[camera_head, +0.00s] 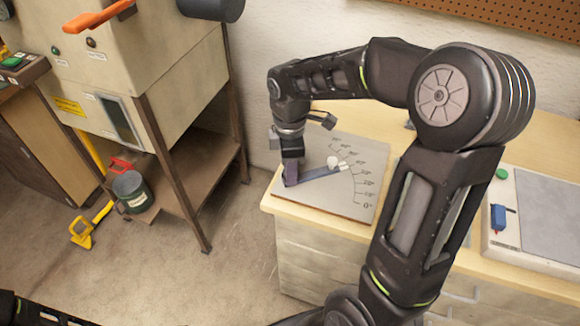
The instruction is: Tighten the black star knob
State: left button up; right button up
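A pale board (345,205) with a printed degree scale lies on the light wooden bench top. A grey-blue lath or arm (320,173) lies across it, from the board's left corner towards the scale. A small white round piece (333,162) is near its outer end. My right gripper (291,172) points down at the lath's left end, over the corner of the board. I cannot make out the black star knob; the gripper covers that spot. Whether the fingers are closed on anything is too small to tell. My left gripper is not in view; only a dark bit of my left arm shows at the bottom left.
A grey panel with a blue handle (498,217) lies on the bench at right. The floor between is clear.

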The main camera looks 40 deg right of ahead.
grip_shut()
jog(key=shift+m, duration=0.4)
jog(key=m+b, duration=0.1)
jog(key=m, duration=0.4)
jog(key=m+b, duration=0.1)
jog(key=m, duration=0.5)
jog(key=shift+m, duration=0.3)
jog(key=m, duration=0.3)
jog(key=shift+m+b, duration=0.3)
jog(key=shift+b, duration=0.1)
jog(key=m, duration=0.3)
jog(key=shift+m, duration=0.4)
jog(key=m+b, duration=0.1)
jog(key=m, duration=0.5)
jog(key=shift+m, duration=0.3)
